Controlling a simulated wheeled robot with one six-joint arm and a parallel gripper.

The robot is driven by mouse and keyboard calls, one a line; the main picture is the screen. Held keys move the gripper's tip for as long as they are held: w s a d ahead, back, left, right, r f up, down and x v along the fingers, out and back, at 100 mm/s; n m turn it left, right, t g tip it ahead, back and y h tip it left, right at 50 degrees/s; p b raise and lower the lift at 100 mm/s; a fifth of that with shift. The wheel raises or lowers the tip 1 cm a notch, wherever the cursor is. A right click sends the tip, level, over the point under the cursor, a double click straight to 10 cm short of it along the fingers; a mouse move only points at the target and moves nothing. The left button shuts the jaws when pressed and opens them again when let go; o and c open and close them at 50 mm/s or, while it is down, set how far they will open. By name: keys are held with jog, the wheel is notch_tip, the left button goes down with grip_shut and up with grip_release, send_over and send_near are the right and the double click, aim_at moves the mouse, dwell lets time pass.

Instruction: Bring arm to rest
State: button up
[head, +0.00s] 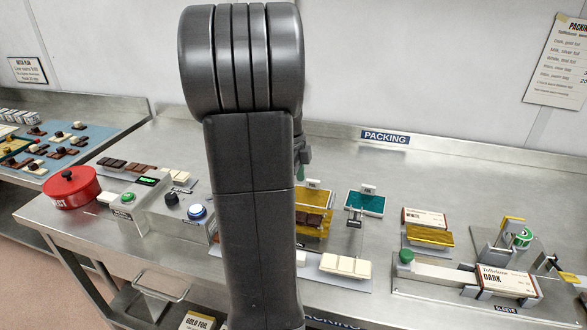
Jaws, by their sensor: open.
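My dark grey arm stands upright across the middle of the head view and covers the centre of the bench. A small dark part with a bit of green sticks out at its right side. My gripper's jaws are hidden behind the arm, so I cannot see them or anything between them.
The steel packing bench (343,144) spans the view. A red lidded pot (71,188) stands left, beside a control box with buttons (163,222). Right of my arm are foil trays, a teal sheet (365,203), a white chocolate bar (345,265) and a DARK sleeve (507,283).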

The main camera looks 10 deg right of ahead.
jog(key=shift+w+a+r, duration=0.1)
jog(key=shift+a+r, duration=0.05)
jog(key=shift+r, duration=1)
jog(key=shift+a+r, duration=0.1)
jog(key=shift+r, duration=1.05)
jog(key=shift+f, duration=0.1)
jog(key=f, duration=0.4)
jog(key=d+f, duration=0.1)
jog(key=f, duration=0.8)
jog(key=shift+s+d+f+p, duration=0.25)
jog(key=shift+s+f+p, duration=0.05)
jog(key=shift+f, duration=0.05)
jog(key=shift+r, duration=0.2)
